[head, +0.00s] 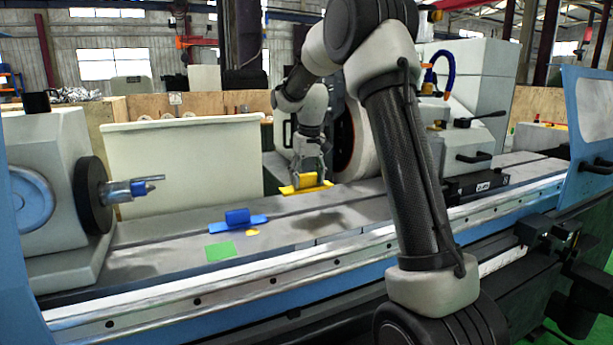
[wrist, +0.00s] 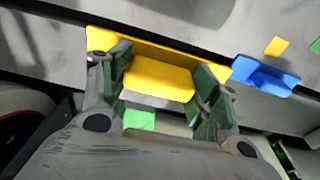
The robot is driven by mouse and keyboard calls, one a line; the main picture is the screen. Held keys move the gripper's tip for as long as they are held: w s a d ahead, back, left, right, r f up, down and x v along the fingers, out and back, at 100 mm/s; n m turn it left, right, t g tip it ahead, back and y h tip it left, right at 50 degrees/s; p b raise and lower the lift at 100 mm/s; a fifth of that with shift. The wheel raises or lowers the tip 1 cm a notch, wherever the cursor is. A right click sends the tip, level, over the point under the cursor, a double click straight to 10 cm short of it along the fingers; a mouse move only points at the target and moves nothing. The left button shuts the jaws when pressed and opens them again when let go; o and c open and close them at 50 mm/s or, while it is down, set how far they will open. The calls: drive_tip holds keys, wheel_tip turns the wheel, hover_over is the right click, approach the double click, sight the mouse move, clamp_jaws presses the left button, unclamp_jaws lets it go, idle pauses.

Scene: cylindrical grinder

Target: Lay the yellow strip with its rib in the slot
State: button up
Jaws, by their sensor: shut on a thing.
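The yellow strip (head: 318,187) has a raised block on top. My gripper (head: 308,173) is shut on that block, pointing down at the grinder's table. In the wrist view the yellow block (wrist: 158,80) sits between the green-padded fingers of my gripper (wrist: 160,88), and the strip stretches out to both sides. A long dark slot (wrist: 195,42) runs beside the strip and nearly along it. In the head view the strip shows behind the slot line. Its rib is hidden underneath, and I cannot tell whether the strip touches the table.
A blue strip with a block (head: 238,218) lies on the table to the left. A green square (head: 220,250) and a small yellow patch (head: 252,233) lie in front of it. The grinding wheel's housing (head: 355,140) stands close behind my gripper.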

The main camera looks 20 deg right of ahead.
sight(307, 187)
drive_tip(key=shift+f, duration=2.6)
drive_tip(key=shift+f, duration=1.25)
drive_tip(key=o, duration=1.1)
drive_tip(key=r, duration=0.4)
drive_tip(key=s+r, duration=0.1)
drive_tip(key=r, duration=0.7)
drive_tip(key=shift+s, duration=0.2)
